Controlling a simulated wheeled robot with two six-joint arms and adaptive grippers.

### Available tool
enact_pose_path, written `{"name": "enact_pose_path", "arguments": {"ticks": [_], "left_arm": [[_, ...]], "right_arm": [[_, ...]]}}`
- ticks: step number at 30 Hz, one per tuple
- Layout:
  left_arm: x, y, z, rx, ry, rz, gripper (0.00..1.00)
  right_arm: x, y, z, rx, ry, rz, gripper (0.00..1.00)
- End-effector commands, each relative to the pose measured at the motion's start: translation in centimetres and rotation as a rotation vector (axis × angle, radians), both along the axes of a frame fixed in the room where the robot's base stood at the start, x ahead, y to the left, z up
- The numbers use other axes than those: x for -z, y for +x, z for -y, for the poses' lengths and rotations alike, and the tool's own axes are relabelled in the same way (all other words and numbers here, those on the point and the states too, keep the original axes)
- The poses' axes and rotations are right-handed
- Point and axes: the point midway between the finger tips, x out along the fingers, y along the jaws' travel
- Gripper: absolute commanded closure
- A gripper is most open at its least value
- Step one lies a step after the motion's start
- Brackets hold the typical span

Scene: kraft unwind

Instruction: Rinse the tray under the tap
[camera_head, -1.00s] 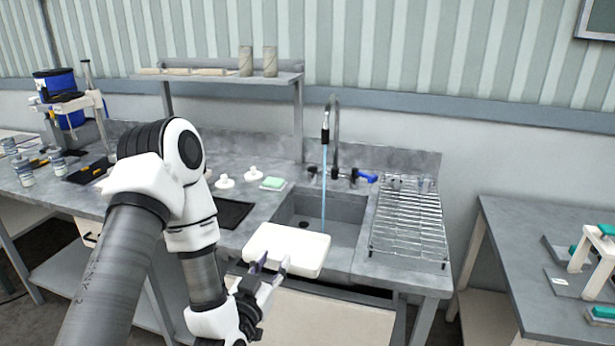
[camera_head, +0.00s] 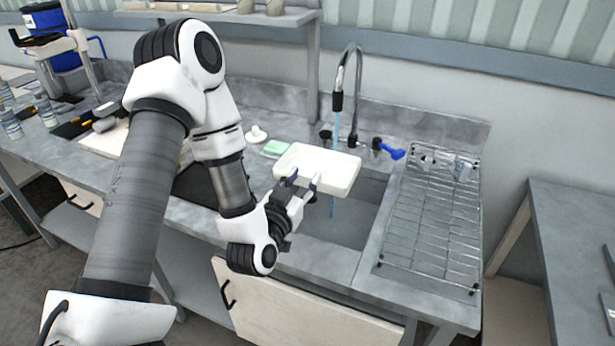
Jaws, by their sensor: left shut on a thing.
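A white shallow tray (camera_head: 318,166) is held over the sink (camera_head: 342,229), roughly level. My left gripper (camera_head: 300,186) is shut on the tray's near edge. The tap (camera_head: 347,95) stands behind the sink, and a thin blue stream of water (camera_head: 336,128) runs down from its spout. The stream comes down at the tray's far side and shows again below its near edge; whether water lands on the tray is hard to tell. A blue lever (camera_head: 394,151) sits to the right of the tap. My right gripper is not in view.
A wire drying rack (camera_head: 432,225) lies right of the sink. A green sponge (camera_head: 275,148) and a white knob-like piece (camera_head: 256,134) lie left of the tap. A shelf (camera_head: 222,16) stands above the counter at the back left.

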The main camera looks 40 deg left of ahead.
Motion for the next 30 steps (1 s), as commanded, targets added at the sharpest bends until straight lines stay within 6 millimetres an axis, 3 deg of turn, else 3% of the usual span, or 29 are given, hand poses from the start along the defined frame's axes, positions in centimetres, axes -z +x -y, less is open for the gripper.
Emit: {"name": "enact_pose_path", "arguments": {"ticks": [1, 10, 14, 30], "left_arm": [[0.6, 0.3, -0.1, -0.001, 0.000, 0.004, 1.00], [1.0, 2.0, -0.5, 0.000, -0.001, 0.006, 1.00], [0.7, 3.5, -0.8, 0.001, 0.002, 0.003, 1.00], [2.1, 9.7, -2.1, 0.001, 0.001, 0.003, 1.00]], "right_arm": [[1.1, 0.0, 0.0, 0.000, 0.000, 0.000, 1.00], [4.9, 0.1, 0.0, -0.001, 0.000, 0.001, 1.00], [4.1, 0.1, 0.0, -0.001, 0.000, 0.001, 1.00], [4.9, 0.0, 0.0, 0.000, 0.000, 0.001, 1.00]]}}
